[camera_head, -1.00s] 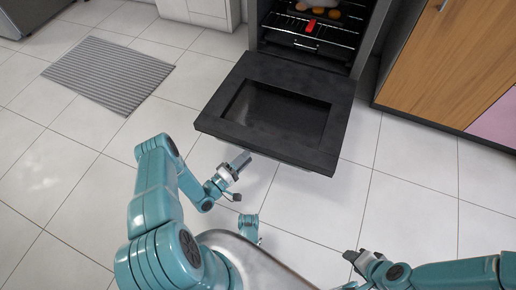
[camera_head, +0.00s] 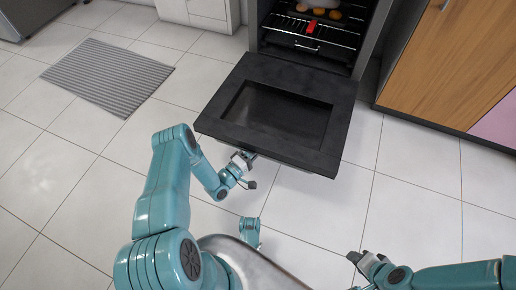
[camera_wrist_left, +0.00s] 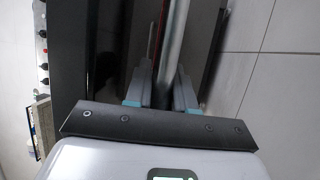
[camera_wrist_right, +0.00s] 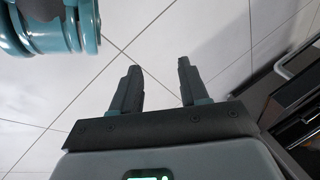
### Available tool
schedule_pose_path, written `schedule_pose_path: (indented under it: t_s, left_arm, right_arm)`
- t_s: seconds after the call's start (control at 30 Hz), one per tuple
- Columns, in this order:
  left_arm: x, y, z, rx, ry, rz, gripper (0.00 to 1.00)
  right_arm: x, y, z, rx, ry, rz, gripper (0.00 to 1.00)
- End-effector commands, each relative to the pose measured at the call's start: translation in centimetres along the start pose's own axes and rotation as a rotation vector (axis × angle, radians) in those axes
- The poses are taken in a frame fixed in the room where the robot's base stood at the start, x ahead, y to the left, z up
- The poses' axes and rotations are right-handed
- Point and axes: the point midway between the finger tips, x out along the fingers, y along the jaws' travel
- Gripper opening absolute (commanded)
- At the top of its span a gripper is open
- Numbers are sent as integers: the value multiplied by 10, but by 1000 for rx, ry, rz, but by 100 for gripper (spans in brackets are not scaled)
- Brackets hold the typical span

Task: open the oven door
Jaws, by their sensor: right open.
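The black oven door (camera_head: 215,120) is folded down and lies about level in front of the oven opening in the head view. My left gripper (camera_head: 243,158) is at the door's front edge, partly hidden beneath it. In the left wrist view, a grey handle bar (camera_wrist_left: 174,45) runs between the fingers of my left gripper (camera_wrist_left: 163,80). I cannot tell whether the fingers press on the bar. My right gripper (camera_head: 358,258) is open and empty over the floor, away from the door. Its two spread fingers show in the right wrist view (camera_wrist_right: 157,85).
Inside the oven (camera_head: 310,38) are wire racks, with a red item (camera_head: 311,27) and several round items. A wooden cabinet (camera_head: 440,55) stands to the right. A striped grey mat (camera_head: 108,75) lies at left. The tiled floor around me is clear.

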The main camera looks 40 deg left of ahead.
Motion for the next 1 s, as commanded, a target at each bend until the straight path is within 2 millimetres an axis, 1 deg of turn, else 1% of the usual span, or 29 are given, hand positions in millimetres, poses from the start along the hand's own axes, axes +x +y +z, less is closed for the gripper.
schedule_pose_path:
  t_s: [0.07,0.17,0.2,0.3,0.43,0.57,0.87,0.9,0.93,1.0]
  left_arm:
    - [0,5,0,-2,0,-4,0]
    - [3,23,-2,-12,0,-28,0]
    - [4,32,-2,-18,1,-42,0]
    - [7,52,-4,-34,0,-82,0]
    - [11,69,-5,-51,0,-126,0]
    - [12,73,-5,-62,0,-149,0]
    - [11,71,-5,-63,0,-152,0]
    - [11,71,-5,-63,0,-152,34]
    - [11,71,-5,-63,0,-153,43]
    - [11,70,-5,-64,0,-153,44]
  right_arm:
    - [-4,-2,0,1,-4,0,44]
    - [-22,-7,6,7,-30,1,44]
    - [-30,-10,9,10,-48,1,44]
    - [-51,-17,20,20,-95,3,44]
    - [-68,-22,30,29,-139,5,44]
    - [-73,-24,36,33,-162,6,44]
    - [-71,-23,37,34,-164,6,44]
    - [-71,-23,37,34,-164,6,44]
    - [-71,-23,37,33,-164,6,44]
    - [-71,-23,37,33,-163,6,44]
